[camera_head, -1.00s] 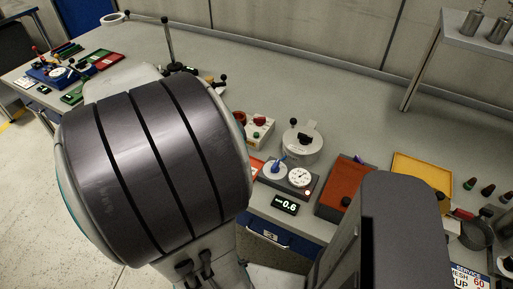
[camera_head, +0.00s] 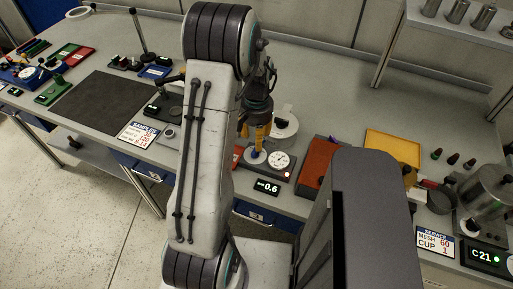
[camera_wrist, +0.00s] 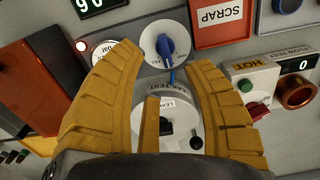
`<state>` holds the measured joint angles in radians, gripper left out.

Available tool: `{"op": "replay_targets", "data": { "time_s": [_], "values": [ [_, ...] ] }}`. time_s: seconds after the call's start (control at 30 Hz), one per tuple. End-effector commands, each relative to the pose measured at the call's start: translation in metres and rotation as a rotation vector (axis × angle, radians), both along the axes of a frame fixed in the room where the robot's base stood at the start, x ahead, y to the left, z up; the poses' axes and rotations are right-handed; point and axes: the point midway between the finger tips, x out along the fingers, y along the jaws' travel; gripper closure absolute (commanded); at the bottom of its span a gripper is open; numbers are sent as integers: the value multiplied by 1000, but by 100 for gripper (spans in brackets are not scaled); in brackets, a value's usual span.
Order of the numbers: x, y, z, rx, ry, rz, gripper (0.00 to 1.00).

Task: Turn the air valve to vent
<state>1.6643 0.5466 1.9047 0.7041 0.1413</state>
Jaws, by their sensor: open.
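The air valve is a blue lever on a round white dial (camera_wrist: 161,38), and the lever points toward the bottom of the wrist view. In the head view the blue valve (camera_head: 253,158) shows just below my gripper (camera_head: 256,134). In the wrist view my gripper (camera_wrist: 166,60) is open, with its yellow fingers on either side of the lever and nothing held. I cannot tell whether any finger touches it. The white pressure gauge (camera_head: 279,160) is beside the valve, and the left finger partly hides it in the wrist view. A display (camera_head: 267,187) reads 0.6.
A round white leak test pot (camera_wrist: 186,121) with a black knob sits close by the valve, beneath my fingers. A red scrap tray (camera_wrist: 222,22) and a hot box (camera_wrist: 246,86) with buttons are near. An orange-brown block (camera_head: 313,162) and yellow tray (camera_head: 393,147) lie right.

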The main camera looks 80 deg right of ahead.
Motion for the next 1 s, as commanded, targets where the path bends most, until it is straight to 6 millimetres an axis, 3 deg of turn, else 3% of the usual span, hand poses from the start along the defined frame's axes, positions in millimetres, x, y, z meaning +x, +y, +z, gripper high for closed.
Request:
{"op": "replay_targets", "data": {
  "time_s": [0.53, 1.0],
  "values": [
    [1, -4, -58, -11, 1, -9, 55],
    [1, -4, -69, -14, 1, -8, 55]
  ]
}}
